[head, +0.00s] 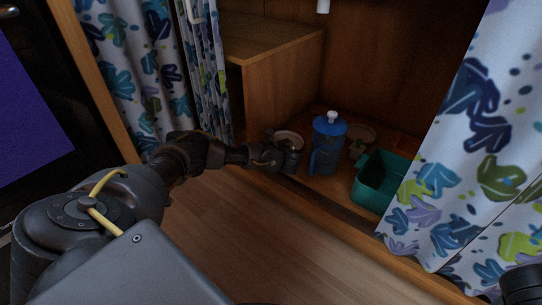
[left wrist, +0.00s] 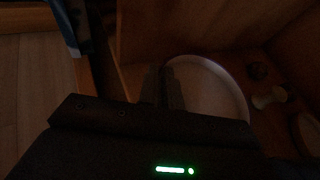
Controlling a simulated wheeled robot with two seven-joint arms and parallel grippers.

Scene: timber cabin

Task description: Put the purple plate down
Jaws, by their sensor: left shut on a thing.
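The plate (head: 288,136) shows as a dull pinkish-purple round rim inside the open cupboard, partly hidden behind my left gripper (head: 290,157). In the left wrist view the plate (left wrist: 215,92) is a large dim disc with a paler rim, just beyond the fingers. My left gripper (left wrist: 172,90) is shut on the plate's near edge. The plate is close above the cupboard floor; the dark picture does not show whether it touches.
A blue lidded jug (head: 327,147) stands just right of the plate. A teal bin (head: 372,186) is further right, with a small brownish dish (head: 362,136) behind. A wooden box-like compartment (head: 275,85) stands at left. Patterned curtains (head: 455,150) hang at both sides.

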